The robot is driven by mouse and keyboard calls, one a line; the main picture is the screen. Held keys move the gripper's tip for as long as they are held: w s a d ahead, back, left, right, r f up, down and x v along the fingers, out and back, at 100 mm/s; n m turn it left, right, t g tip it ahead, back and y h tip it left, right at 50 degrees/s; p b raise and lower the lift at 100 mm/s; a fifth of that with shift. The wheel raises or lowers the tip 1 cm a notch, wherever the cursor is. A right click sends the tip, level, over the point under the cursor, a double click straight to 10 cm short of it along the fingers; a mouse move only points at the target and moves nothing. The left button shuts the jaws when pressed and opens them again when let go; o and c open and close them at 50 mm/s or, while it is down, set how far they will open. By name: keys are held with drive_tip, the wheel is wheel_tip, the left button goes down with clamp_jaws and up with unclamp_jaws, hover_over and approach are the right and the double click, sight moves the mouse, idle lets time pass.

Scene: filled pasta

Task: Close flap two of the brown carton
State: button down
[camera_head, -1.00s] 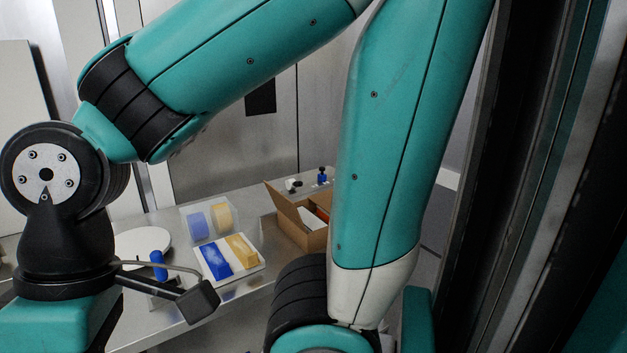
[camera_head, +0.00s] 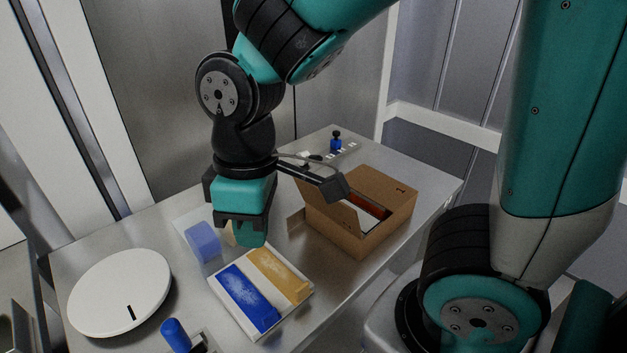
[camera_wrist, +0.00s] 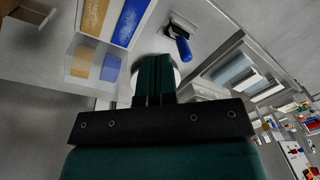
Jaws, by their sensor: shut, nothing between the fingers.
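The brown carton (camera_head: 345,237) stands on the metal table at the right in the head view. A panel marked 1 (camera_head: 400,190) lies across its far right part. Another flap (camera_head: 325,200) stands raised at the left, partly hidden by my wrist camera arm. A small flap (camera_head: 297,222) sticks out at the left end. Something red and white shows through the opening. A brown corner of the carton (camera_wrist: 25,12) shows at the top left of the wrist view. My gripper (camera_head: 252,236) is shut and empty, pointing down left of the carton, apart from it; it also shows in the wrist view (camera_wrist: 154,75).
A white tray with blue and yellow pieces (camera_head: 252,327) lies in front of my gripper. A clear box (camera_head: 200,245) is partly behind it. A white disc (camera_head: 120,290), a blue-handled tool (camera_head: 174,333) and a blue-capped item (camera_head: 336,144) are also on the table.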

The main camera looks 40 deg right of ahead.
drive_tip(key=w+d+f+n+h+p, duration=0.2)
drive_tip(key=w+d+f+n+h, duration=0.15)
drive_tip(key=w, duration=0.25)
drive_tip(key=n+h+p, duration=0.5)
drive_tip(key=n+h, duration=0.1)
drive_tip(key=h, duration=0.5)
approach(317, 191)
wheel_tip(317, 191, down, 3)
drive_tip(key=d, duration=0.3)
drive_tip(key=d+p, duration=0.2)
drive_tip(key=shift+s+d+r+t, duration=0.2)
drive_tip(key=shift+s+t, duration=0.1)
drive_tip(key=shift+t, duration=0.1)
drive_tip(key=shift+d, duration=0.35)
drive_tip(key=shift+w+a+r+y, duration=0.1)
drive_tip(key=shift+w+y, duration=0.05)
drive_tip(key=shift+y, duration=0.1)
